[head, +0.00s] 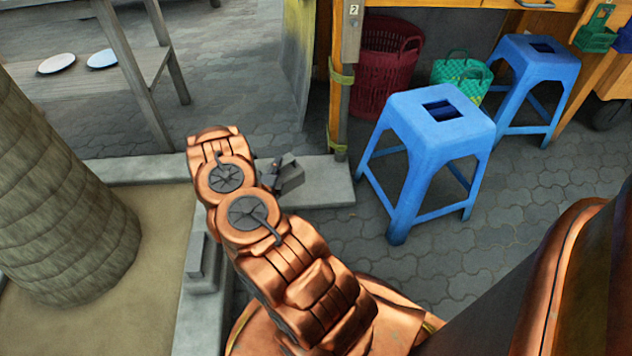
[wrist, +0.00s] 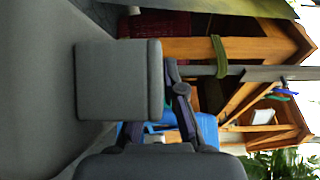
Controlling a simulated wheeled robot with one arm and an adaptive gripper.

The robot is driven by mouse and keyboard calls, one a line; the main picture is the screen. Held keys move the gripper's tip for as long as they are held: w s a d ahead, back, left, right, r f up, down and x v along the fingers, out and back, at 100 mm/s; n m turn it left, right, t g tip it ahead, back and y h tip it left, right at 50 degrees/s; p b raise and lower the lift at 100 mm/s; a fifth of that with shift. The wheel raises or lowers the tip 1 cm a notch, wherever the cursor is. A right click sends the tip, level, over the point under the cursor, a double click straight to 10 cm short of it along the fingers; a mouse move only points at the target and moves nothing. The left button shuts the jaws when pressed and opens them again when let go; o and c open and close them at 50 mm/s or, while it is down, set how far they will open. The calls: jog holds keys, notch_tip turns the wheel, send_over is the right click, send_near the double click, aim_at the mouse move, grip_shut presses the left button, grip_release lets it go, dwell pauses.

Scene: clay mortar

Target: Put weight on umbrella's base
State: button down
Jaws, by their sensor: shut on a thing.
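My gripper (head: 277,170) is beyond the end of my copper arm in the head view, partly hidden by it. It is shut on a dark grey block (head: 291,179), which I take for the weight. In the wrist view a plain grey block (wrist: 118,80) fills the space beside the dark finger (wrist: 184,108). The exact grip is hard to see. A pale concrete slab (head: 326,184) lies around the foot of an upright post (head: 346,95) with green straps, close beyond the block. I cannot tell whether this is the umbrella's base. No canopy is clear in the head view.
Blue stools (head: 430,135) stand at the right, with a red basket (head: 388,70) and green basket (head: 461,78) behind. A thick trunk (head: 60,200) stands in sand at the left. Another grey block (head: 202,262) sits on the curb. Paving between curb and stools is clear.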

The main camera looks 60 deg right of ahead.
jog(key=s+d+f+m+g+b, duration=0.1)
jog(key=s+d+f+g, duration=0.1)
jog(key=s, duration=0.4)
jog(key=s+d+f+m+g, duration=0.1)
jog(key=s+d+f, duration=0.15)
jog(key=s, duration=0.35)
jog(key=w+d+f+b, duration=0.2)
jog(key=w+d+b, duration=0.2)
jog(key=d, duration=0.2)
jog(key=w+d+f+h+b, duration=0.1)
jog(key=w+d+f+b, duration=0.2)
jog(key=d, duration=0.3)
jog(key=shift+w+d+g+b, duration=0.3)
jog(key=shift+w+d+b, duration=0.15)
jog(key=shift+b, duration=0.2)
jog(key=c, duration=1.3)
grip_release()
jog(key=shift+a+f, duration=0.1)
jog(key=shift+f, duration=0.15)
